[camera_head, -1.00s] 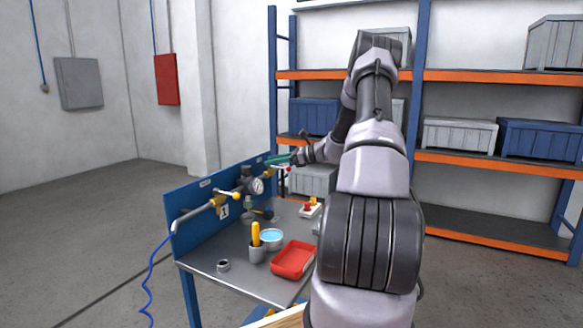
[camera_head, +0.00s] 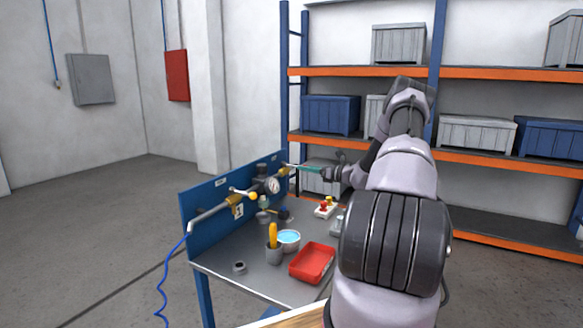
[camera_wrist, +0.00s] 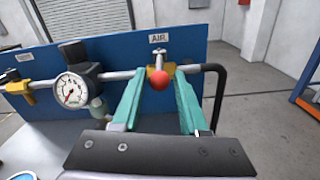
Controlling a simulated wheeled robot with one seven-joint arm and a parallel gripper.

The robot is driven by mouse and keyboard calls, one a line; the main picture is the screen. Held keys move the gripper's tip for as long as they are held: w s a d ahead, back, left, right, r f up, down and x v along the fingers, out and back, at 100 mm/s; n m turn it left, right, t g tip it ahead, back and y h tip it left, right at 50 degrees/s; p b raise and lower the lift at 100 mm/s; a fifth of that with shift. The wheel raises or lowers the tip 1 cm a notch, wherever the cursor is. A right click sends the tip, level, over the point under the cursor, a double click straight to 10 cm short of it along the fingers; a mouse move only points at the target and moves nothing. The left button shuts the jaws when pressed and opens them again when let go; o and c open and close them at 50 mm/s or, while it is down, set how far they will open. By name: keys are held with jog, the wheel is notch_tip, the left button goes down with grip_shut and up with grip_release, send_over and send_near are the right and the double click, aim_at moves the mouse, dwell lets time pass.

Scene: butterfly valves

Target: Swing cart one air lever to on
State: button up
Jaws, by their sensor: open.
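The air lever shows in the wrist view as a red ball knob (camera_wrist: 161,82) in front of a brass valve (camera_wrist: 154,72) on the pipe, below the AIR label (camera_wrist: 158,38). The lever's shaft is mostly hidden behind the knob. My gripper (camera_wrist: 158,85) is open, with one teal finger on each side of the knob. Gaps show between the knob and both fingers. In the head view my gripper (camera_head: 296,167) is at the far end of the cart's blue panel (camera_head: 212,202), by the brass valve (camera_head: 284,172); the knob is not clear there.
A pressure gauge (camera_wrist: 72,90) and a yellow-handled valve (camera_wrist: 20,88) sit left on the same pipe. A black bent pipe (camera_wrist: 221,85) is close to the right finger. A red tray (camera_head: 313,262), cup (camera_head: 274,254) and bowl (camera_head: 289,238) stand on the cart top. Shelving stands behind.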

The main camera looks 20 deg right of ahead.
aim_at(286, 165)
jog(key=x, duration=0.7)
grip_shut()
dwell(1.3)
